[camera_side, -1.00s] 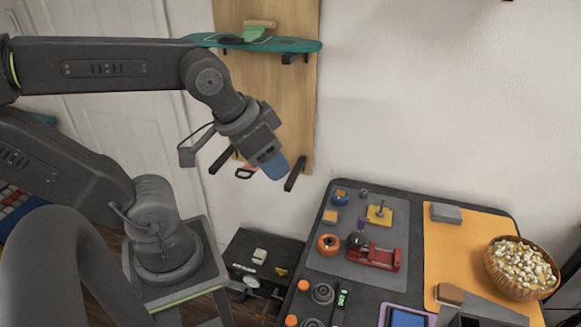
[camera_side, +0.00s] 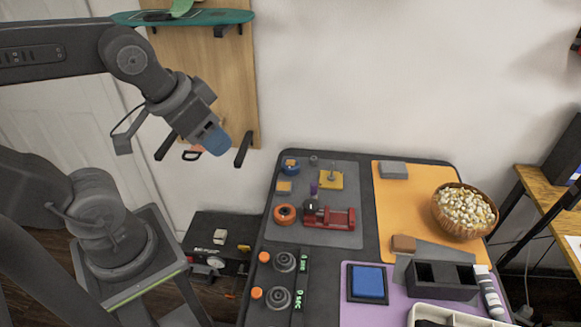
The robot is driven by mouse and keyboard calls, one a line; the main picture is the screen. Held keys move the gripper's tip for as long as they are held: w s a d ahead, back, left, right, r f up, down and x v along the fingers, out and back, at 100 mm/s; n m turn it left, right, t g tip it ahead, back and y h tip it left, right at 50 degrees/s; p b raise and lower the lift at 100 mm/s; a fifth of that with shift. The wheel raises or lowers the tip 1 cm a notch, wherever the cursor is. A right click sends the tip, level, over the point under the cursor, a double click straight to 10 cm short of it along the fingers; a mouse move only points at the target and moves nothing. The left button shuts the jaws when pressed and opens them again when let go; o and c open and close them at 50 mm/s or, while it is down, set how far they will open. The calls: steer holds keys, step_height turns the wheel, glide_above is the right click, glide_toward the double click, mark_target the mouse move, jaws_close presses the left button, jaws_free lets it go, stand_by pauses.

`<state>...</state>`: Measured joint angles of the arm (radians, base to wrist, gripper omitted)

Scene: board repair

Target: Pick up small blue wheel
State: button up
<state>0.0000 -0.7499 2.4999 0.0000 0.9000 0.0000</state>
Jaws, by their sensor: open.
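The small blue wheel (camera_side: 290,166) lies near the back left corner of the grey mat, with an orange-brown centre showing. My gripper (camera_side: 204,148) is in the air to the left of the table, in front of the wooden wall panel.
An orange wheel (camera_side: 285,214), a yellow plate (camera_side: 331,180) and a red vise (camera_side: 330,217) share the grey mat (camera_side: 345,239). A wooden bowl (camera_side: 464,211) stands on the orange mat (camera_side: 389,216). A blue pad (camera_side: 368,283) lies on the purple mat. A teal board (camera_side: 185,17) hangs on the wall.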

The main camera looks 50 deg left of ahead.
stand_by(0.4)
steer(key=o, duration=0.7)
steer(key=shift+o, duration=0.2)
steer(key=shift+w, duration=0.1)
steer(key=n+g+y, duration=0.2)
steer(key=n+y, duration=0.1)
steer(key=n, duration=0.4)
glide_above(291, 164)
steer(key=s+d, duration=0.4)
steer(key=s, duration=0.2)
step_height(291, 164, down, 18)
steer(key=shift+n, duration=0.6)
steer(key=x, duration=1.2)
steer(key=shift+w+a+f, duration=0.1)
steer(key=shift+w+f, duration=0.1)
steer(key=shift+f, duration=0.15)
steer(key=shift+w+x, duration=0.15)
steer(key=shift+x, duration=1.3)
steer(key=shift+w+x, duration=0.15)
steer(key=shift+x, duration=1.3)
